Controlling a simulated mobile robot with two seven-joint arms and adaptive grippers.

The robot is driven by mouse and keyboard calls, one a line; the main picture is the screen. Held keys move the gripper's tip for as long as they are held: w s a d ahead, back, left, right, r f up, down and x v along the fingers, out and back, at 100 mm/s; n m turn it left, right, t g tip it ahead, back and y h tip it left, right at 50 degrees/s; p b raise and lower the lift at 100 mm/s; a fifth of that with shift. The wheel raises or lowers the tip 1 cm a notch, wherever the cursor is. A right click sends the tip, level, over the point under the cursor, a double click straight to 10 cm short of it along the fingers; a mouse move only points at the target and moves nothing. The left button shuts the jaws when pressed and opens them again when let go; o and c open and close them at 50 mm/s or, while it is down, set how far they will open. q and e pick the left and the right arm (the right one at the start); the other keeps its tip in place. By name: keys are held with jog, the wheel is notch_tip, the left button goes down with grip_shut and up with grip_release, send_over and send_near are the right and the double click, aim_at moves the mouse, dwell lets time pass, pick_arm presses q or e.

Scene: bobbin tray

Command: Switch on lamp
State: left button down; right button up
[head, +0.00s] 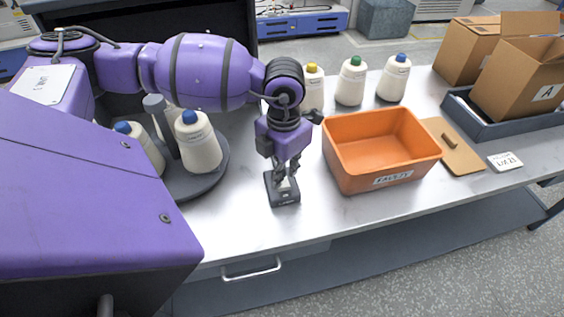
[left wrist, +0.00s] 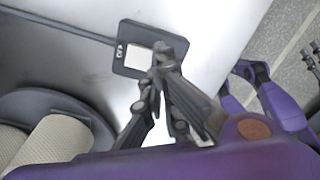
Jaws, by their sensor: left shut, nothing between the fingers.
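A small dark switch box (head: 284,197) with a pale rocker plate lies on the bench near its front edge. It also shows in the left wrist view (left wrist: 128,67), with a cable running off to the upper left. My left gripper (head: 286,178) points down at the box, its fingers shut and empty. In the left wrist view the fingertips (left wrist: 163,55) overlap the right edge of the pale plate; whether they touch it I cannot tell. No lamp is clearly visible.
An orange bin (head: 352,172) stands close to the right of my left gripper. A round dark tray (head: 214,178) with capped cream bobbins is at the left. More bobbins (head: 351,82) stand behind the bin. Cardboard boxes (head: 520,80) are at the far right.

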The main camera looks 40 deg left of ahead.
aim_at(283, 184)
pick_arm(q)
jog(key=shift+f, duration=0.25)
pick_arm(e)
jog(key=shift+s+a+f, duration=0.1)
jog(key=shift+f, duration=0.1)
pick_arm(q)
jog(key=shift+f+b, duration=0.45)
jog(key=shift+f, duration=0.45)
pick_arm(e)
jog(key=shift+s+f, duration=0.45)
jog(key=shift+f, duration=0.1)
pick_arm(q)
jog(key=shift+r, duration=0.15)
pick_arm(e)
jog(key=shift+w+r, duration=0.1)
pick_arm(q)
jog(key=shift+r+p, duration=1.6)
jog(key=shift+r, duration=1.85)
pick_arm(e)
jog(key=w+r+t, duration=0.1)
jog(key=w+r, duration=0.3)
jog(key=r, duration=0.1)
pick_arm(q)
jog(key=shift+f, duration=0.1)
pick_arm(e)
jog(key=shift+s, duration=0.1)
